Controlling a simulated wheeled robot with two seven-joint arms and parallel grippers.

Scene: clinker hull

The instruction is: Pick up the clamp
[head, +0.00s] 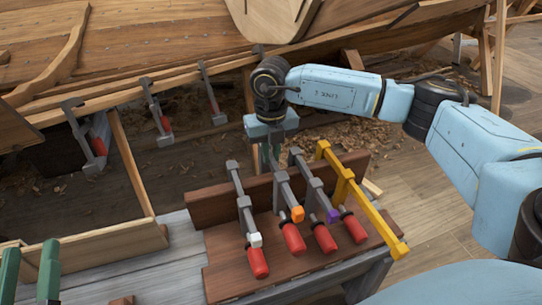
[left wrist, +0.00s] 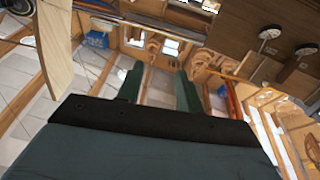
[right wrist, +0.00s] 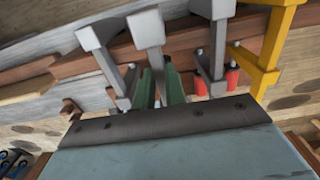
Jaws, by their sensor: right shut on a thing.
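Several grey bar clamps with red handles lie on a brown wooden rack (head: 222,275). The clamp with the orange block (head: 297,214) is second from the left, between the white-block clamp (head: 255,240) and the purple-block clamp (head: 332,216). A yellow clamp (head: 345,187) is at the right. My right gripper (head: 267,162) is at the far end of the rack. In the right wrist view its green fingers (right wrist: 160,88) are shut on the bar of the orange-block clamp (right wrist: 150,35). My left gripper (head: 30,265) is open and empty at the lower left.
A wooden hull (head: 150,45) fills the back, with several grey clamps (head: 158,112) fixed along its lower plank. A wooden frame (head: 95,245) stands left of the rack. Shavings lie on the floor. The plank floor (head: 445,225) at the right is clear.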

